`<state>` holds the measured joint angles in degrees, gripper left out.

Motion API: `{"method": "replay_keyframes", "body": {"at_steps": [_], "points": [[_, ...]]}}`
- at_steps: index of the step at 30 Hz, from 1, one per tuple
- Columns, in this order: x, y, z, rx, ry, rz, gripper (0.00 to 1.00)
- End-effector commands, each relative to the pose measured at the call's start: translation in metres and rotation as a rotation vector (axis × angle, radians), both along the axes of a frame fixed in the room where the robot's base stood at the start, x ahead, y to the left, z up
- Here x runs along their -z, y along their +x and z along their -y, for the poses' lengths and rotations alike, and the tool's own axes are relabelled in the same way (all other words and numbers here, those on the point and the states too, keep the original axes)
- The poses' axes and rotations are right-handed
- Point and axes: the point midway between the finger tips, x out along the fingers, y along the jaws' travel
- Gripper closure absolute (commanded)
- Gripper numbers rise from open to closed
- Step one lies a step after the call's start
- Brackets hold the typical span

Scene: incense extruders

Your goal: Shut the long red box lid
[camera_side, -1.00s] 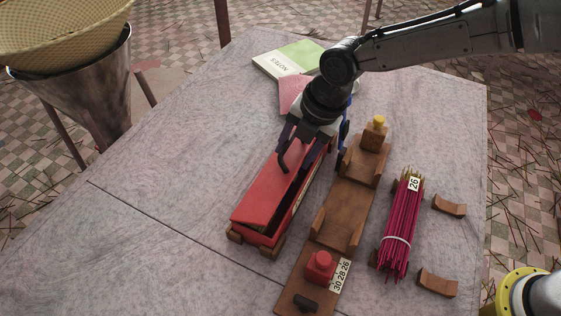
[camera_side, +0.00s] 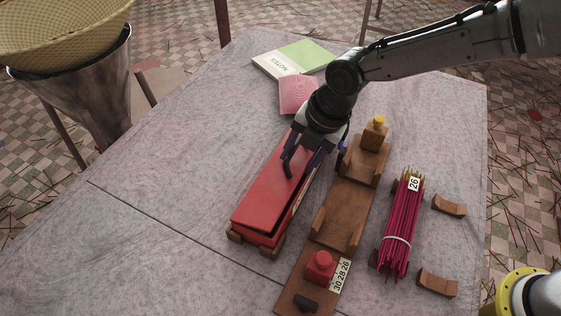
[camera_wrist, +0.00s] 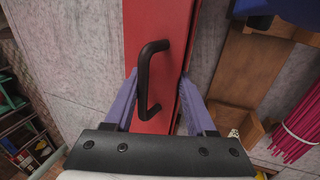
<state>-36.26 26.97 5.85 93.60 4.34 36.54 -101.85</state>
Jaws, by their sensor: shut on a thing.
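The long red box (camera_side: 262,236) lies lengthwise on the grey table, on brown wooden supports. Its red lid (camera_side: 268,193) lies over the top, with a narrow dark gap along the right edge. A black handle (camera_side: 287,169) stands on the lid; it also shows in the wrist view (camera_wrist: 146,78). My gripper (camera_side: 303,160) is down over the lid's far part. The gripper is shut across the lid; exact contact is hidden.
A wooden stand (camera_side: 345,212) with a red block (camera_side: 319,266) is close on the right. Further right lies a bundle of magenta sticks (camera_side: 398,232). A pink pad (camera_side: 298,94) and a notebook (camera_side: 292,60) lie behind. The table left of the box is clear.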

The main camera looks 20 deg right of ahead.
Motion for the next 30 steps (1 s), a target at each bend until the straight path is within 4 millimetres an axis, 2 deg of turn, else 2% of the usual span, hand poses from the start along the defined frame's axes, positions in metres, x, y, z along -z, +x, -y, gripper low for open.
{"method": "replay_keyframes", "body": {"at_steps": [3,4,8,18,30], "points": [[0.002,-0.001,0.001,0.002,-0.002,-0.004,0.60],[0.002,-0.001,0.001,0.002,-0.002,-0.004,0.39],[0.002,-0.001,0.001,0.002,-0.002,-0.005,0.15],[0.000,-0.001,0.001,0.002,-0.003,-0.005,0.15],[-0.029,0.000,0.000,0.000,-0.001,-0.001,0.15]]}}
